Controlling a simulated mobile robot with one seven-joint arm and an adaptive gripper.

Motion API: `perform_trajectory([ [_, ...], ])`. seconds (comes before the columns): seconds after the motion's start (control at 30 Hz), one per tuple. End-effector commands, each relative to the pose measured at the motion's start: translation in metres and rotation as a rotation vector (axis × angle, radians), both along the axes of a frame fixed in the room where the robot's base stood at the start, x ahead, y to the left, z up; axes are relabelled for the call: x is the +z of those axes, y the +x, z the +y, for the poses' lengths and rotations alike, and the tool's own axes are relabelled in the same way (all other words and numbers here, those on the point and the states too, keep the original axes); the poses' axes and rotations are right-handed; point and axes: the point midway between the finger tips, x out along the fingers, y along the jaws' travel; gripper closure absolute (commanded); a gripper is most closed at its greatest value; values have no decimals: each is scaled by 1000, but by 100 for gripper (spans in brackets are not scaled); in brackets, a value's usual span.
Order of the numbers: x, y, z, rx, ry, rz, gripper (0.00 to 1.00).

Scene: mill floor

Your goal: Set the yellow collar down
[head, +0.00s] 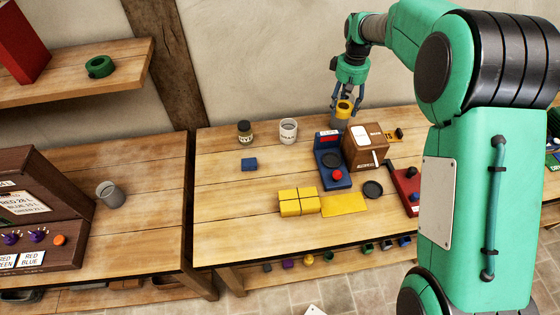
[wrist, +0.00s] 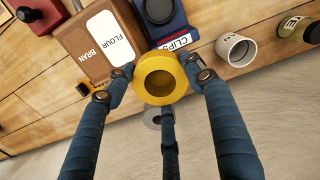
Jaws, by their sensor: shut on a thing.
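The yellow collar (head: 344,106) is a thick ring held between the fingers of my gripper (head: 346,101), at the back edge of the right table. In the wrist view the collar (wrist: 161,69) sits between the blue fingers of my gripper (wrist: 165,78), its round hole facing the camera. A grey round piece (head: 340,120) shows just below the collar in the head view. In the wrist view the grey piece (wrist: 149,118) is partly hidden by the collar and a finger. I cannot tell whether the collar touches it.
A brown box labelled bran and flour (wrist: 92,42) and a blue clips stand (head: 333,171) are close by. A pale mug (head: 288,131) and a dark jar (head: 245,132) stand left. Yellow blocks (head: 299,202) lie nearer the front. The table's left front is clear.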

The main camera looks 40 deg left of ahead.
Motion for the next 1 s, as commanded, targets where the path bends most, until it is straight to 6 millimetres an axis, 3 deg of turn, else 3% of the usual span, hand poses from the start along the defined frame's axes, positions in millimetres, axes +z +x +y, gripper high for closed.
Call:
perform_trajectory([
  [0.03,3,-17,17,42,0,0,78],
  [0.2,2,-69,64,184,0,0,78],
  [0.5,2,-147,120,386,0,0,78],
  [0.77,1,-190,145,489,0,0,78],
  [1.0,-53,-187,142,483,-2,2,78],
])
